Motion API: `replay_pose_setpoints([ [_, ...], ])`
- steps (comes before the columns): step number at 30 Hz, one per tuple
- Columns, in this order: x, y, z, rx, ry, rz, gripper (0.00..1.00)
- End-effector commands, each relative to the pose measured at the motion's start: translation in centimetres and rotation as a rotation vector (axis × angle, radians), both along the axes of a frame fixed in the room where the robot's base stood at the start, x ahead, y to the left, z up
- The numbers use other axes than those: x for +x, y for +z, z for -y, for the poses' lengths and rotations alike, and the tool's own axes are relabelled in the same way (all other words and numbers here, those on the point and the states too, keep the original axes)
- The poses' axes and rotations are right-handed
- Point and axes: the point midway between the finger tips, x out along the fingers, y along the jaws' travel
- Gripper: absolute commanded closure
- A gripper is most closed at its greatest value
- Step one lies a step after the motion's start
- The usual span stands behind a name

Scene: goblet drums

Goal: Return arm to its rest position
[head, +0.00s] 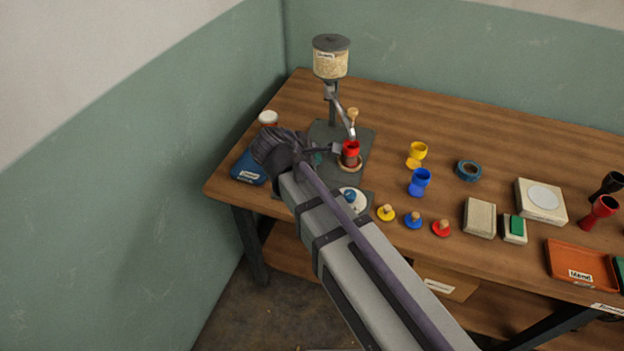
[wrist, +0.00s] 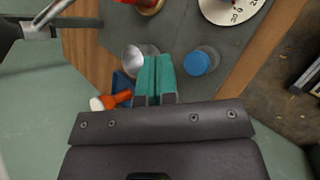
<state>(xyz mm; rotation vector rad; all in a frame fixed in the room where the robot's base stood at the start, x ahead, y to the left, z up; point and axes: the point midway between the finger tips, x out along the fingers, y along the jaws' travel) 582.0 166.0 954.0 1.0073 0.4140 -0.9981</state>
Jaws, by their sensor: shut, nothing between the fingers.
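My gripper (head: 318,158) is above the left part of the table, beside the grey base of the dispenser. In the wrist view its teal fingers (wrist: 156,76) are together and hold nothing. A red goblet drum (head: 351,148) stands upright under the dispenser's spout, right of my gripper and apart from it. A yellow goblet drum (head: 417,154) and a blue goblet drum (head: 420,182) stand on the table to the right. A red goblet drum (head: 601,210) and a black one (head: 610,184) are at the right edge, tilted.
The dispenser (head: 330,62) rises behind my gripper. A white dial (head: 352,200) sits in front. A blue tray (head: 247,168) and a white-topped jar (head: 267,118) are at left. Yellow, blue and red stoppers (head: 413,220) line the front. The back right tabletop is clear.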

Motion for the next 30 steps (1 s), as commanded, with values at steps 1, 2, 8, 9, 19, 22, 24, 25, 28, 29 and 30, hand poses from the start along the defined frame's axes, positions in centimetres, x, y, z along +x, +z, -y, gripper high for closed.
replay_pose_setpoints([
  [1,0.0,0.0,0.0,0.0,0.0,0.0,1.0],
  [2,0.0,0.0,0.0,0.0,0.0,0.0,1.0],
  [8,0.0,0.0,0.0,0.0,0.0,0.0,1.0],
  [9,0.0,0.0,0.0,0.0,0.0,0.0,1.0],
  [19,-0.6,-0.5,-0.1,0.099,-0.119,0.044,1.0],
  [22,-3.4,-2.0,-0.1,0.305,-0.341,0.049,1.0],
  [24,-6.0,-2.9,2.2,0.486,-0.61,0.034,1.0],
  [25,-7.2,-3.1,3.6,0.562,-0.75,0.023,1.0],
  [28,-10.4,-3.3,8.0,0.749,-1.147,-0.014,1.0],
  [29,-11.1,-3.2,9.2,0.787,-1.236,-0.023,1.0],
  [30,-11.8,-3.1,10.6,0.829,-1.328,-0.036,1.0],
])
